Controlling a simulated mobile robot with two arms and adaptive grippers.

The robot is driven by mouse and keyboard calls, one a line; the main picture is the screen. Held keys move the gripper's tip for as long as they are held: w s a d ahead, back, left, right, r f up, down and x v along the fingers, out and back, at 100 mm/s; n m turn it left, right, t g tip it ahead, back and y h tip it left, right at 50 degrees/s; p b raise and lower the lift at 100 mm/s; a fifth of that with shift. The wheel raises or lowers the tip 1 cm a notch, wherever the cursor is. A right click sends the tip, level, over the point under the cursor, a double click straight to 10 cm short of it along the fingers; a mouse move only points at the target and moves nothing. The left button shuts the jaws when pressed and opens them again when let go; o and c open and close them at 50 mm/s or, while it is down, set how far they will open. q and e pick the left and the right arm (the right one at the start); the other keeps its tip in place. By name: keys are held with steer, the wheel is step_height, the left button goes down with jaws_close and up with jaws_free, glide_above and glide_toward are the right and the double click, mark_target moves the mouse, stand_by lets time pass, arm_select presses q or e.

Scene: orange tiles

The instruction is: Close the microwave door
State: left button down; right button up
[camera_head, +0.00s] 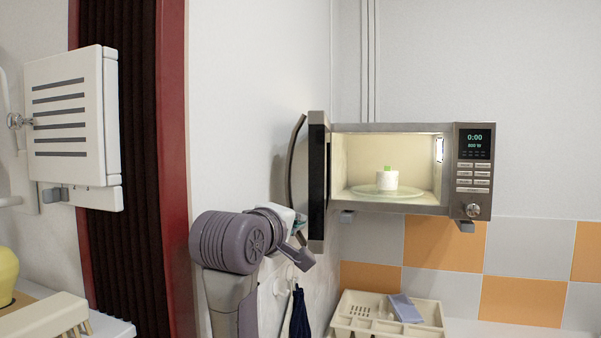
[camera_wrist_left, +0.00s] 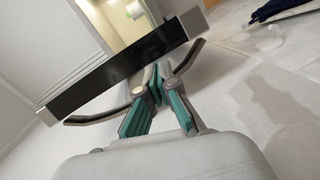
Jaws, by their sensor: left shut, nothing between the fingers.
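The microwave (camera_head: 464,205) is mounted on the wall at the right of the head view, with its lit inside showing. Its door (camera_head: 317,185) stands wide open on the left side, seen nearly edge-on, with a curved handle (camera_head: 296,165) on its outer face. My left gripper (camera_head: 303,253) is at the lower part of the door, on the handle side. In the left wrist view, the shut fingers (camera_wrist_left: 159,85) are close to the door (camera_wrist_left: 105,82) and overlap the line of its handle (camera_wrist_left: 100,118). I cannot tell whether they touch it. My right gripper is not in view.
A white item with a green top (camera_head: 387,179) stands on the glass turntable (camera_head: 362,191) inside. A cream dish rack (camera_head: 350,302) with a blue cloth or sponge (camera_head: 405,308) is below. A dark towel (camera_head: 299,315) hangs on the wall beneath the door.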

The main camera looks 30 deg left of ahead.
mark_target(312, 173)
arm_select(q)
step_height(312, 173, up, 8)
steer(key=s+a+n+t, duration=0.2)
steer(key=s+n, duration=0.1)
steer(key=w+a+p, duration=0.1)
steer(key=w+p, duration=0.4)
steer(key=w, duration=0.5)
steer(key=shift+a+r, duration=0.15)
steer(key=shift+a, duration=0.2)
steer(key=shift+y, duration=0.3)
